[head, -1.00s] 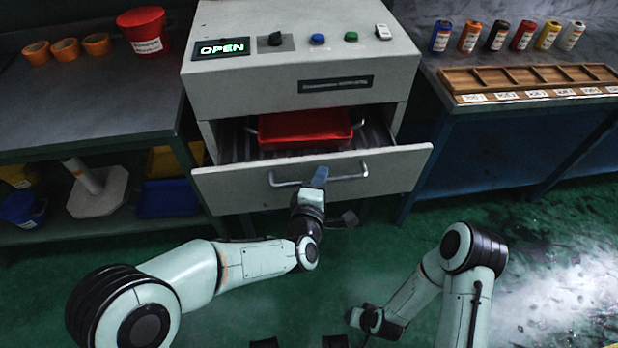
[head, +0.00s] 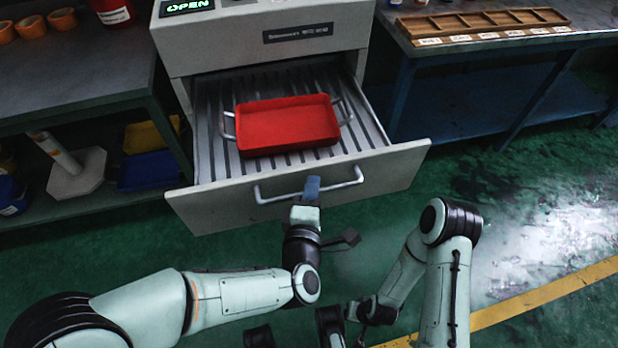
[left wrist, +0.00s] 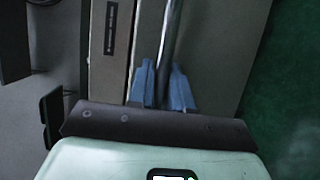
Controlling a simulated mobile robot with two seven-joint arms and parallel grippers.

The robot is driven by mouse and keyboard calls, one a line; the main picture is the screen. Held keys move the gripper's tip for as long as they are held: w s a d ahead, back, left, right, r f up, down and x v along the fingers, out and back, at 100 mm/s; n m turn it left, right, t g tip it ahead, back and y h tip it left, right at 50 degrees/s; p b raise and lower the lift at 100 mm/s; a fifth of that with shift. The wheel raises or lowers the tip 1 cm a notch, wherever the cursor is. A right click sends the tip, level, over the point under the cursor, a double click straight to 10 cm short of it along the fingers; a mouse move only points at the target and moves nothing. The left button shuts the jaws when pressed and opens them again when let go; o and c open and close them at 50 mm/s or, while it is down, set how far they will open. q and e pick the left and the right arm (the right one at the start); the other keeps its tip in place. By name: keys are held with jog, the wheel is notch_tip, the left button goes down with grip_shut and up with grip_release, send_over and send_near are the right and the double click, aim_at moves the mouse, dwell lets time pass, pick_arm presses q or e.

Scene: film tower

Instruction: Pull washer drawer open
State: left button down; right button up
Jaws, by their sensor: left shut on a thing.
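The washer drawer (head: 400,163) is a grey box pulled well out of the grey washer (head: 262,40). Its silver bar handle (head: 345,184) runs across the front. My left gripper (head: 312,186) is shut on the handle near its middle. In the left wrist view, the blue fingers (left wrist: 163,88) sit on both sides of the handle bar (left wrist: 170,40). A red tray (head: 287,124) with two side handles rests on the slatted bottom of the drawer. My right arm is folded at the lower right; its fingertips cannot be made out.
A left bench (head: 70,85) holds orange rolls and a red bucket (head: 113,10), with a lower shelf of bins. A right bench (head: 395,30) carries a wooden divided tray (head: 480,24). The green floor is open to the right, with a yellow line (head: 545,292).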

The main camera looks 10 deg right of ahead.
pick_arm(q)
jog(key=shift+s, duration=0.8)
pick_arm(e)
jog(key=shift+s, duration=0.25)
pick_arm(q)
jog(key=c, duration=1.1)
grip_release()
pick_arm(e)
jog(key=shift+s, duration=0.1)
